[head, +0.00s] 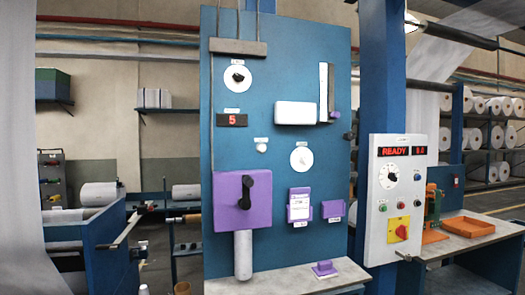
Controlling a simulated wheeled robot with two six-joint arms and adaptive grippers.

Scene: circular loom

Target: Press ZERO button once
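A blue upright panel (225,75) stands in the middle of the head view. A small round white button (262,148) sits on it under a small label too blurred to read, so I cannot tell whether it is the ZERO button. To its upper left, a red digit display (232,120) reads 5. A white control box (380,245) at the right has several small coloured buttons, a dial (389,177) and a red display (402,151) reading READY with further digits. Neither of my grippers is in view.
The panel also carries white dials, a white box (296,113), a purple box with a black crank (245,200) and purple holders. A purple piece (324,269) lies on the ledge below. An orange tray (464,233) sits on the right table. White rolls stand on racks behind.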

